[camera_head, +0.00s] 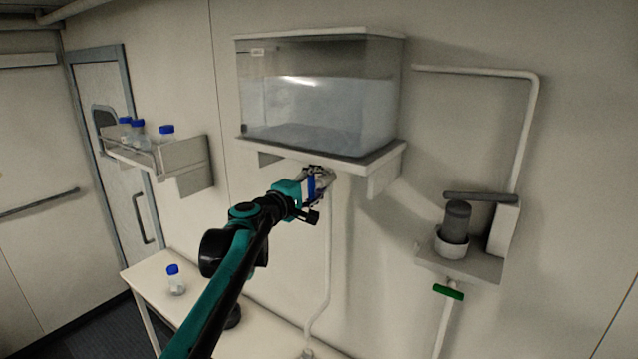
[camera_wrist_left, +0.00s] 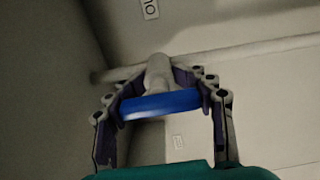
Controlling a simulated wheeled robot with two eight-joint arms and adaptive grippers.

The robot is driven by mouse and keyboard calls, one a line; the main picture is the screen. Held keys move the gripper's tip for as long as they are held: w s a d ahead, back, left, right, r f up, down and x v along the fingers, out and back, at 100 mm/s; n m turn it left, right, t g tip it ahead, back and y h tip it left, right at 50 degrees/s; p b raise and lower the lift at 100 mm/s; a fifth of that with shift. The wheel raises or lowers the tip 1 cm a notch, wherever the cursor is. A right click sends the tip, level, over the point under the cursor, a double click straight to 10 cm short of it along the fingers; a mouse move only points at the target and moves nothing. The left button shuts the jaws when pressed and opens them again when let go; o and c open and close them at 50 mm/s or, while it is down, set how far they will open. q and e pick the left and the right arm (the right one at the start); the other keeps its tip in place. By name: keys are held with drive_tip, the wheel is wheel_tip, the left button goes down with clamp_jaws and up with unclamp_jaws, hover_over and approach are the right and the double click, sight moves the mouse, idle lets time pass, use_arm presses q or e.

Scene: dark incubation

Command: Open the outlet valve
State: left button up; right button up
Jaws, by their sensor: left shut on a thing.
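The outlet valve has a blue handle (camera_wrist_left: 160,104) on a pale pipe stub, seen close up in the left wrist view. In the head view the blue handle (camera_head: 311,187) shows below the shelf of the water tank (camera_head: 320,100). My left gripper (camera_wrist_left: 162,98) has its two fingers on either side of the blue handle and is shut on it. It also shows in the head view (camera_head: 316,186), under the tank shelf, and partly hides the valve. The handle lies crosswise in the left wrist view. My right gripper is in neither view.
A pale pipe (camera_head: 328,260) runs down the wall from the valve to the bench (camera_head: 150,278). A blue-capped bottle (camera_head: 175,281) stands on the bench. At right a wall shelf (camera_head: 462,262) holds a dark cylinder, with a green handle (camera_head: 447,292) below. A bottle rack (camera_head: 185,163) hangs at left.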

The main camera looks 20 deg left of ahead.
use_arm(q)
drive_tip(key=o, duration=1.3)
drive_tip(key=v, duration=1.2)
